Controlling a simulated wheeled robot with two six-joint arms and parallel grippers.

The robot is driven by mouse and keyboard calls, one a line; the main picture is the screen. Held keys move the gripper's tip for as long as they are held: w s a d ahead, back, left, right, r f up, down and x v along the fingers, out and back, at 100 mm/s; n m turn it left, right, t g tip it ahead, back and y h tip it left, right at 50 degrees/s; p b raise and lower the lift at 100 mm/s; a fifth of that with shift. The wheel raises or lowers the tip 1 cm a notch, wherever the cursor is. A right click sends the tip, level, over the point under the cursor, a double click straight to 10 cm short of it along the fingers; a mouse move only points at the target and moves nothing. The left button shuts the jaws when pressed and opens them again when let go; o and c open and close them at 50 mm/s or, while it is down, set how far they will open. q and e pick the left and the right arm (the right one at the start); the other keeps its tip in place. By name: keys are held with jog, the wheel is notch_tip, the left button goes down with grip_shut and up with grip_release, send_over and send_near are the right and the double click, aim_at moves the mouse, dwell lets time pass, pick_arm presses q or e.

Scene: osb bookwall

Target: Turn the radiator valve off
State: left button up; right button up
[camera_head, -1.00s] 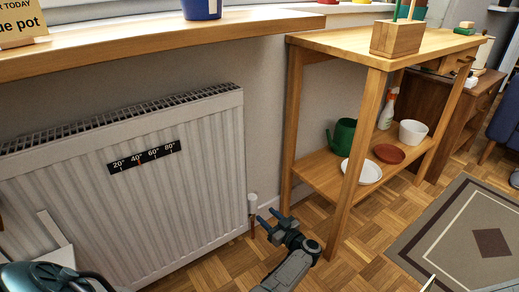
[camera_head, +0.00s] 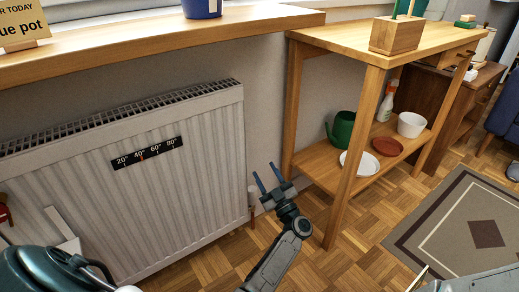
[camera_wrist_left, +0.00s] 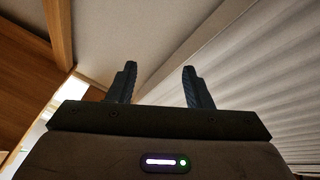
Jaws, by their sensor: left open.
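The white panel radiator (camera_head: 190,200) stands below the window ledge. Its valve (camera_head: 252,194) is a small white upright cylinder at the radiator's lower right edge, above a thin pipe. A black strip on the radiator (camera_head: 148,153) is marked 20° to 80°, with a reddish mark near 40°. My left gripper (camera_head: 265,171) is open and empty, its fingers pointing up, just right of and higher than the valve in the head view. The left wrist view shows both fingers apart (camera_wrist_left: 160,75) with nothing between them; the valve does not show there. My right gripper is out of view.
A wooden shelf table (camera_head: 349,165) stands close to the right, holding a green watering can (camera_head: 342,130), a white plate (camera_head: 360,162) and other items. The wooden ledge (camera_head: 150,45) juts out above the radiator. A teal rounded object (camera_head: 35,270) fills the lower left.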

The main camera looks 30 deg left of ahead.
pick_arm(q)
jog(key=s+r+n+t+y, duration=0.1)
jog(key=s+r, duration=0.2)
jog(key=r, duration=0.4)
jog(key=s+d+r+n+t+y+p, duration=0.1)
jog(key=s+r+t+y, duration=0.1)
jog(key=s+r, duration=0.2)
notch_tip(320, 180, up, 4)
jog(key=shift+d+f+n+p, duration=0.15)
jog(key=shift+d+n+p, duration=0.15)
jog(key=shift+w, duration=0.1)
